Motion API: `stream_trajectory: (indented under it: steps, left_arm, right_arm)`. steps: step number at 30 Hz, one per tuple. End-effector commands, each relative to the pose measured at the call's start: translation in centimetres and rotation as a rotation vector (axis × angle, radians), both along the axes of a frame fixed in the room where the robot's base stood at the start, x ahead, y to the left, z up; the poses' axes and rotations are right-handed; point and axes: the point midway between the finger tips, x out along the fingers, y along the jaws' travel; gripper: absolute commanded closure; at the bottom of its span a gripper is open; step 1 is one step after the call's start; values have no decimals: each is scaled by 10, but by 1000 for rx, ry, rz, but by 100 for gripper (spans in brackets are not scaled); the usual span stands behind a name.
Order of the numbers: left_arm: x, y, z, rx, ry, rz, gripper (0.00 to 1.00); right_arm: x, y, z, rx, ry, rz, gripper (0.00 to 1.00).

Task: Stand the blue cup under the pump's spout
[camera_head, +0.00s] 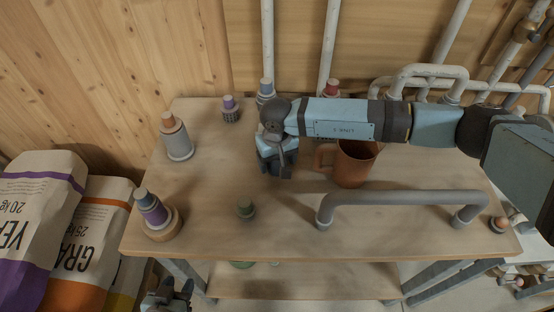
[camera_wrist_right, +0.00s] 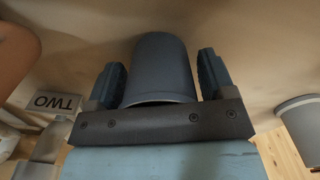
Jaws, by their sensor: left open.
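In the right wrist view a dark blue-grey cup (camera_wrist_right: 158,68) lies between the two fingers of my right gripper (camera_wrist_right: 162,78). Its sides are close to both fingers; I cannot tell whether they touch it. In the head view my right gripper (camera_head: 275,165) points down over the middle of the table, left of a brown mug (camera_head: 356,168). The blue cup is hidden there or cannot be told from the gripper. My left gripper (camera_head: 168,298) is open and empty at the bottom edge, below the table's front left. I cannot make out the pump's spout clearly.
A grey rail (camera_head: 400,198) spans the front right. Pipes (camera_head: 328,50) rise behind. Feed bags (camera_head: 85,240) stand left. The front middle is clear.

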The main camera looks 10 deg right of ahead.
Motion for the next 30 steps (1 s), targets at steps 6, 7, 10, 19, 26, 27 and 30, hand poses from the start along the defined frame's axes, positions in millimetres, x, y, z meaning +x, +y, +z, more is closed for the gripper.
stream_trajectory:
  steps: [6, 7, 10, 19, 26, 27, 30]
  left_arm:
    - [1, 0, 4, -2, -6, 0, 57]
    - [1, 0, 4, -2, -6, 0, 57]
    - [1, 0, 6, -2, -6, 0, 57]
    - [1, 0, 3, 0, -7, -1, 57]
    - [0, -1, -2, -3, 2, 1, 57]
    - [0, -1, -2, -3, 3, 1, 57]
    - [0, -1, -3, -4, 4, 2, 57]
  right_arm:
    - [0, 0, 1, 0, 0, 0, 12]
    - [0, 0, 1, 0, 0, 0, 12]
    - [0, 0, 3, 0, 0, 0, 12]
    - [1, 0, 44, 1, -5, 1, 12]
    - [1, 0, 93, 1, -4, 1, 12]
    - [1, 0, 100, 0, -4, 1, 12]
    - [1, 0, 113, 0, -2, 0, 12]
